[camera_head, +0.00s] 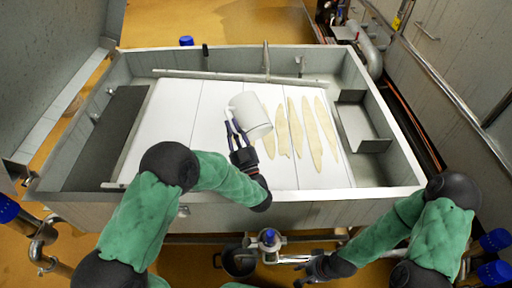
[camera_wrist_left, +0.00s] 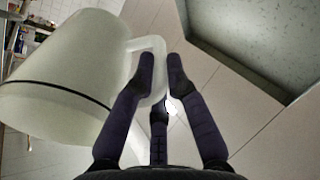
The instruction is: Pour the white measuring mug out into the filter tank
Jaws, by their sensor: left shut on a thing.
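The white measuring mug (camera_head: 256,118) is held over the filter tank (camera_head: 330,204), tilted well onto its side in the head view. It also fills the left of the left wrist view (camera_wrist_left: 65,75), with its handle towards the fingers. My left gripper (camera_head: 234,137) is shut on the mug's handle; its dark fingers also show in the left wrist view (camera_wrist_left: 160,68). The mug's inside is not visible, and I see no stream leaving it. My right gripper (camera_head: 308,270) is low, outside the tank's front wall; its fingers are too small to judge.
Several pale, long strips (camera_head: 296,128) lie on the tank's white floor, right of the mug. A metal box-like part (camera_head: 358,128) sits at the tank's right side. Below the front wall are pipework with a blue cap (camera_head: 269,237) and a dark pot (camera_head: 238,264).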

